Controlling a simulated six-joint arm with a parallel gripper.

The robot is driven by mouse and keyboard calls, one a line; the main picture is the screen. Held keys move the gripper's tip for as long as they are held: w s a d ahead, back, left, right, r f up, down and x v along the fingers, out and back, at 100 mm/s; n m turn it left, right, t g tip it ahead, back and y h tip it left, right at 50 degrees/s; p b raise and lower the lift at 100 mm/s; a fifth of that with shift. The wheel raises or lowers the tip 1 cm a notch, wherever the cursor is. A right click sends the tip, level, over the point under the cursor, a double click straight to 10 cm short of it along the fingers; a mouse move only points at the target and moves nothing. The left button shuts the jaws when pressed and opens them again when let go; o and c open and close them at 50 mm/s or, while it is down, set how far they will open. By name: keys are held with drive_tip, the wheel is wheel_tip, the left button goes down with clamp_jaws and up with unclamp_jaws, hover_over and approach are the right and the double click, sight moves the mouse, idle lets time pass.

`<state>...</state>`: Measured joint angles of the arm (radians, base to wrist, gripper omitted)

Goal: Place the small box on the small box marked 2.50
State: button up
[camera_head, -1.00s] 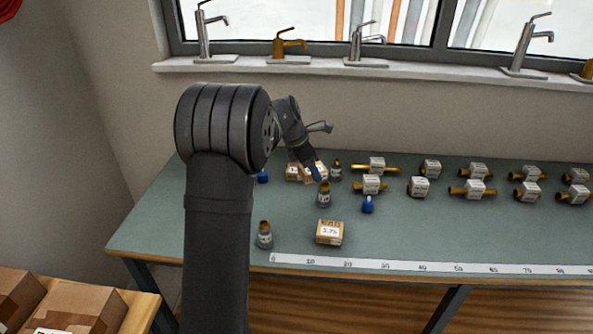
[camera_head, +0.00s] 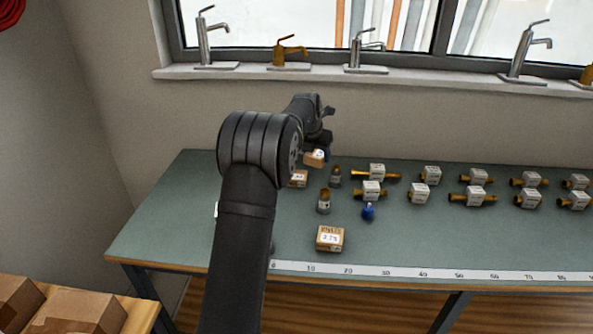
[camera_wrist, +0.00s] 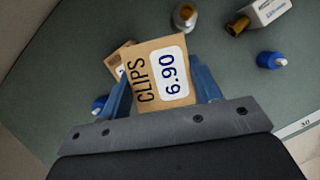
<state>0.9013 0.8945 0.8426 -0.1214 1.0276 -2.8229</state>
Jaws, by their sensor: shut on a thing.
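My gripper (camera_wrist: 162,84) is shut on a small cardboard box (camera_wrist: 152,62) labelled CLIPS 6.90, with a blue finger on each side. In the head view this held box (camera_head: 313,158) is raised above the back left of the bench, partly hidden by my gripper (camera_head: 323,152). Another small box (camera_head: 298,179) lies on the bench just below and left of it. It also shows in the wrist view (camera_wrist: 119,56), mostly covered by the held box, with its price hidden. A third small box (camera_head: 330,239) sits near the front; its label seems to end in .75.
Grey bottles with brown tops (camera_head: 324,202) (camera_head: 335,177) and a blue item (camera_head: 368,212) stand close by. Tagged brass fittings (camera_head: 377,173) fill the right side. A white ruler strip (camera_head: 400,273) runs along the front edge. The front middle is mostly clear.

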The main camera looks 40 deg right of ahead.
hover_over(298, 173)
drive_tip(key=a, duration=0.1)
drive_tip(key=f, duration=0.5)
drive_tip(key=shift+s+a, duration=0.2)
drive_tip(key=shift+s, duration=0.1)
drive_tip(key=shift+f, duration=1.9)
drive_tip(key=shift+f, duration=0.15)
drive_tip(key=o, duration=1.1)
drive_tip(key=shift+c, duration=0.2)
drive_tip(key=v, duration=1.2)
